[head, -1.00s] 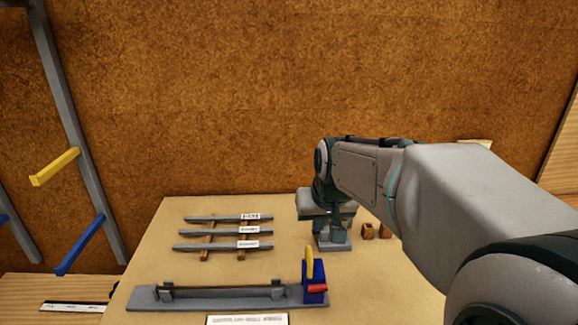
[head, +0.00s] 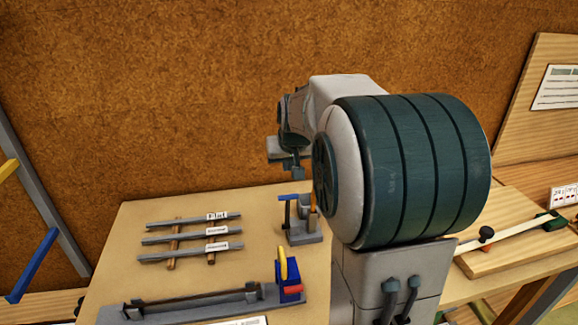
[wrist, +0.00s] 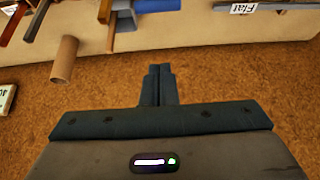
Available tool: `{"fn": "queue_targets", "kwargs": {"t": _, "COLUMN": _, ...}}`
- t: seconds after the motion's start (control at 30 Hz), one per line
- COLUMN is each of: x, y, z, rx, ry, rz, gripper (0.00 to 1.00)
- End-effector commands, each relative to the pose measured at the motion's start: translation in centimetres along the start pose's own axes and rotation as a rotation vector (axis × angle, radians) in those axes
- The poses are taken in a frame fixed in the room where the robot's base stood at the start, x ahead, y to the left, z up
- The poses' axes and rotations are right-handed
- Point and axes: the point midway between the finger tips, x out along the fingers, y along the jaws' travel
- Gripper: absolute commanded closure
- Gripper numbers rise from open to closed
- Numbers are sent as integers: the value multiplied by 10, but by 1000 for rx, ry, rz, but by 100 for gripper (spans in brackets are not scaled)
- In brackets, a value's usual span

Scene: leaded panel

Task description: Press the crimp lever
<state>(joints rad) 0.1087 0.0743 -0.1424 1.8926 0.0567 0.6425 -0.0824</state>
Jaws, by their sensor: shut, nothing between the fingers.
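I cannot tell for certain that this is the crimp lever. A blue part (wrist: 157,5) is cut off at the top of the wrist view. A long grey fixture (head: 200,308) in front has a blue block with a yellow lever (head: 283,265) and a red piece. My gripper (head: 296,172) is shut and empty, above and behind the stand. Its closed fingers (wrist: 160,70) show in the wrist view.
Three labelled grey bars (head: 190,238) lie across wooden strips on the bench (head: 130,255). A brown tube (wrist: 65,60) shows in the wrist view. My arm hides the bench's right part. A board with a pale strip (head: 505,238) is at right.

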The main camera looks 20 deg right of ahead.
Motion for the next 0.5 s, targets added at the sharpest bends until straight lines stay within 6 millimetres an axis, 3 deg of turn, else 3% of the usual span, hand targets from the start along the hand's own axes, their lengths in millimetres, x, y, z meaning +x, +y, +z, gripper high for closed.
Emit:
{"fn": "queue_targets", "kwargs": {"t": 0.37, "x": 73, "y": 0, "z": 1, "rx": 0, "ry": -6, "rz": 0, "gripper": 100}}
{"fn": "queue_targets", "kwargs": {"t": 0.5, "x": 65, "y": -1, "z": 17, "rx": -2, "ry": -1, "rz": -1, "gripper": 100}}
